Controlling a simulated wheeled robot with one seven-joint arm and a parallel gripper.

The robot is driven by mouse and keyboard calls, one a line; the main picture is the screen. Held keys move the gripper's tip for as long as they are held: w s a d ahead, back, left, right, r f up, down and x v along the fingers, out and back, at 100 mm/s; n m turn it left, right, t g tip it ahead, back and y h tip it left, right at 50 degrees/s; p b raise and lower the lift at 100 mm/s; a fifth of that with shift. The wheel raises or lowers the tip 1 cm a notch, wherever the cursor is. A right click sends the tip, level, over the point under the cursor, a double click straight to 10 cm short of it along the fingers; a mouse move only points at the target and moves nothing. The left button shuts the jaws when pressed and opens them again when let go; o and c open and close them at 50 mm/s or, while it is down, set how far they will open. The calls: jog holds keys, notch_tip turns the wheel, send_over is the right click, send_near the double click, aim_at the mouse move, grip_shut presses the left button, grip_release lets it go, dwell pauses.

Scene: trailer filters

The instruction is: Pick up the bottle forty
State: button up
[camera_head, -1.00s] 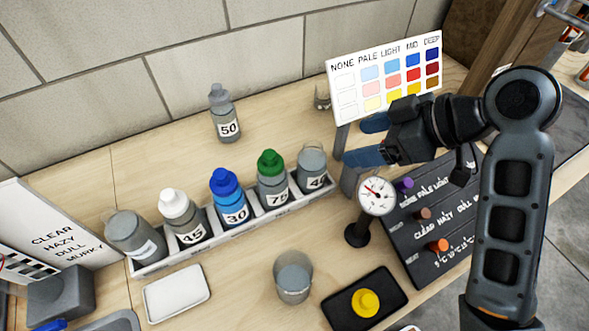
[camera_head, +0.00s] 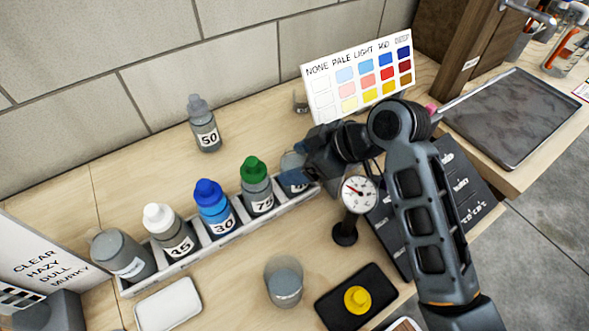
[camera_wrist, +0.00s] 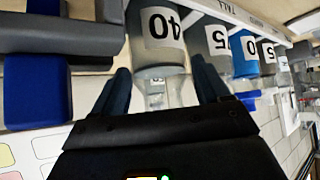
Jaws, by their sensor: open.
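Bottle forty (camera_head: 290,161) stands at the right end of the white rack (camera_head: 190,258). It is grey, and my gripper (camera_head: 300,178) partly covers it in the head view. In the wrist view bottle forty (camera_wrist: 160,42) shows its label upside down, in front of my gripper (camera_wrist: 163,78). The dark blue fingers are open and spread to either side of its clear narrower part. I cannot tell if they touch it.
Bottle seventy-five (camera_head: 256,187) is the close neighbour to the left. The gauge (camera_head: 359,194) stands just right of my gripper. Bottle fifty (camera_head: 204,125) stands alone behind the rack. The colour chart (camera_head: 361,78) is behind my gripper.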

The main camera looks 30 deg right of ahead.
jog(key=shift+w+a+f, duration=0.25)
jog(key=shift+w+f, duration=0.1)
jog(key=shift+f, duration=0.05)
jog(key=c, duration=1.1)
jog(key=shift+o, duration=0.2)
